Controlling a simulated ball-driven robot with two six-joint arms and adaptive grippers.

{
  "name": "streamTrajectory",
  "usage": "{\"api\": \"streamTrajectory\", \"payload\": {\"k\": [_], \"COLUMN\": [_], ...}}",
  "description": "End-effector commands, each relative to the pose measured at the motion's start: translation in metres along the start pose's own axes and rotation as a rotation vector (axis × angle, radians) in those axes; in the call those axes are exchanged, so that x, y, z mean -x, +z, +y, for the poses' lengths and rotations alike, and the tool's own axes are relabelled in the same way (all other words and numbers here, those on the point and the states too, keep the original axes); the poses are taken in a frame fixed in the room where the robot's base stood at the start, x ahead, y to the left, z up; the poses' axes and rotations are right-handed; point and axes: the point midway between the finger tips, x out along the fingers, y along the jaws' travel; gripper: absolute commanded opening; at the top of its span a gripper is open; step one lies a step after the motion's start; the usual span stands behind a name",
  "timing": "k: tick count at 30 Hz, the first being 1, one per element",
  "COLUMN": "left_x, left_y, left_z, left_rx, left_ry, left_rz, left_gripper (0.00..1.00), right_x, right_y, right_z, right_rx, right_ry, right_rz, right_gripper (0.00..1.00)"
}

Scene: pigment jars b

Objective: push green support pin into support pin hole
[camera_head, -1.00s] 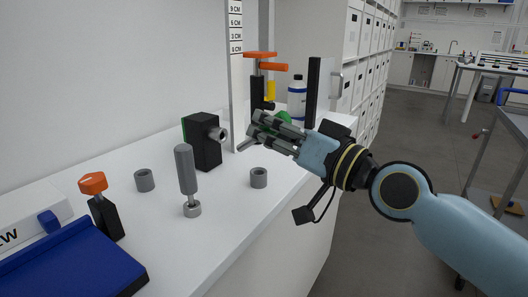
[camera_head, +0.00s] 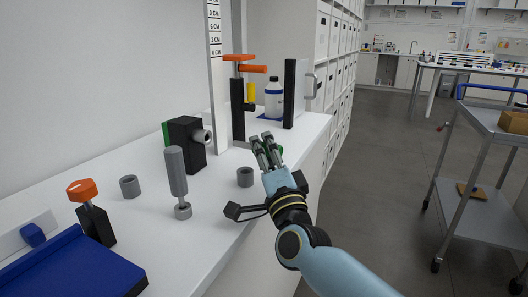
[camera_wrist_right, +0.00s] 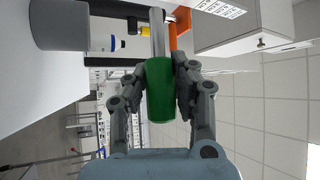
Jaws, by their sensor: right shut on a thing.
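My right gripper (camera_head: 267,140) is over the right edge of the white bench, its fingers pointing away from me. It is shut on the green support pin (camera_wrist_right: 160,90). In the right wrist view the pin's green body lies between the fingers and its grey shaft (camera_wrist_right: 157,35) points away from the palm. In the head view only a bit of green (camera_head: 280,150) shows at the fingertips. A black block (camera_head: 187,143) with a green edge and a grey round fitting (camera_head: 203,137) stands to the left. I cannot make out the support pin hole. My left gripper is out of view.
A grey post (camera_head: 176,172) stands in front of the black block, with grey rings (camera_head: 245,177) on the bench. An orange-handled clamp (camera_head: 237,95), a bottle (camera_head: 273,98) and a dark upright plate (camera_head: 291,92) stand behind. A blue tray (camera_head: 75,270) is at front left.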

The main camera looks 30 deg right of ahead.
Motion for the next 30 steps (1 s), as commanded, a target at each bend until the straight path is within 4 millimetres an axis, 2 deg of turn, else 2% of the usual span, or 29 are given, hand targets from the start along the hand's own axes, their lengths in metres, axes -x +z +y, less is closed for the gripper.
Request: {"api": "streamTrajectory", "payload": {"k": [2, 18, 30], "left_x": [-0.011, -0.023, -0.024], "left_y": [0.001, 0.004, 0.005], "left_z": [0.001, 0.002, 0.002], "left_rx": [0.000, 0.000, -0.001], "left_ry": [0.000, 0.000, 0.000], "left_rz": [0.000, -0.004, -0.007], "left_gripper": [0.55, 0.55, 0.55], "right_x": [0.002, -0.032, -0.036], "right_y": [0.001, 0.040, 0.045], "right_z": [0.004, 0.002, 0.002], "right_rx": [-0.002, -0.003, -0.002], "right_ry": [-0.014, -0.015, -0.014], "right_rz": [-0.001, -0.001, -0.002], "right_gripper": [0.00, 0.00, 0.00]}}
